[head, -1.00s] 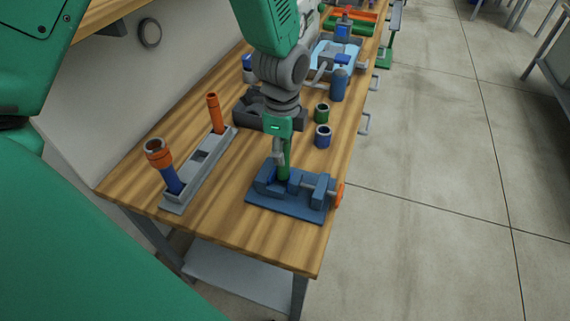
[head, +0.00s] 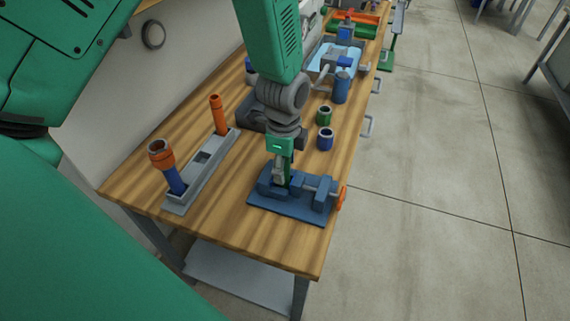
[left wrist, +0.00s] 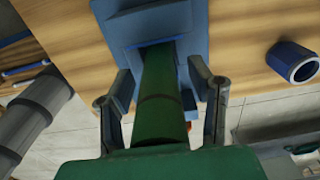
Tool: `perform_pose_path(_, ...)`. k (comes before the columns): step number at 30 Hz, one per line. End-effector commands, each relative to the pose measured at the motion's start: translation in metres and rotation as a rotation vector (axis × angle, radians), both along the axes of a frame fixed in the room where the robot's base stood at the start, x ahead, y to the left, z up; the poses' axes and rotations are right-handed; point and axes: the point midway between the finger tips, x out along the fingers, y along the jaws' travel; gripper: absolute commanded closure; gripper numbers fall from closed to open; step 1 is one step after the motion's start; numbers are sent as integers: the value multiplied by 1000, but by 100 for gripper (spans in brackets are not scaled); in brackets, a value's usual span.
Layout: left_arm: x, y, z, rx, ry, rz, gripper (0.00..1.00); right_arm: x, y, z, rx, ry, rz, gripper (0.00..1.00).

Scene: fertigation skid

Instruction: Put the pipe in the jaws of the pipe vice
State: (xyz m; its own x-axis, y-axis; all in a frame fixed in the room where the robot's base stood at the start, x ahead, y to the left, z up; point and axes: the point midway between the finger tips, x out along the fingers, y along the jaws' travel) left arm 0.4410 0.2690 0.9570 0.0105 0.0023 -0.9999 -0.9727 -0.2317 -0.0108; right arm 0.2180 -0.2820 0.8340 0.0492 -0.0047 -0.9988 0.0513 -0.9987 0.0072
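The blue pipe vice (head: 290,208) sits on the near end of the wooden bench. The green pipe (head: 289,177) stands in the vice, mostly hidden behind my left gripper (head: 281,178). In the left wrist view the green pipe (left wrist: 160,98) runs down to the blue vice (left wrist: 146,22), between its blocks; whether the jaws press on it I cannot tell. My left gripper (left wrist: 161,80) has one finger on each side of the pipe, with visible gaps, so it looks open around it. My right gripper is not in view.
A grey rack (head: 204,172) on the left holds a blue-and-orange pipe (head: 164,160) and an orange pipe (head: 218,115). A green ring (head: 324,116) and a blue ring (head: 325,139) stand behind the vice. The bench's near left corner is clear.

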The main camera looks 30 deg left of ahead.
Motion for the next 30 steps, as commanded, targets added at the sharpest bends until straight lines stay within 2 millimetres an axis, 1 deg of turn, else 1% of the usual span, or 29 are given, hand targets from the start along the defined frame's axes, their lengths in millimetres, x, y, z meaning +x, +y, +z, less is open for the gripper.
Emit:
perform_pose_path(4, 0, 0, 4, 0, -2, 0, 52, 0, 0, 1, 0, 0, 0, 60)
perform_pose_path(7, 1, 0, 15, -1, -4, 1, 52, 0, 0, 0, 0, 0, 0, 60)
perform_pose_path(11, 1, 0, 41, -1, -6, 0, 52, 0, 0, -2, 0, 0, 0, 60)
perform_pose_path(15, 1, 0, 73, -2, -7, 0, 52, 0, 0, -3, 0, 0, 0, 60)
perform_pose_path(18, 0, 0, 92, -1, -4, 0, 52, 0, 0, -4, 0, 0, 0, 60)
perform_pose_path(21, 0, 0, 107, 0, -3, 1, 52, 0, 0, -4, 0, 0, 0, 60)
perform_pose_path(25, 0, 0, 118, -1, -1, 0, 52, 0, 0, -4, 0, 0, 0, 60)
perform_pose_path(30, -1, 0, 122, 0, 1, -1, 52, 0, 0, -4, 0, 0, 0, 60)
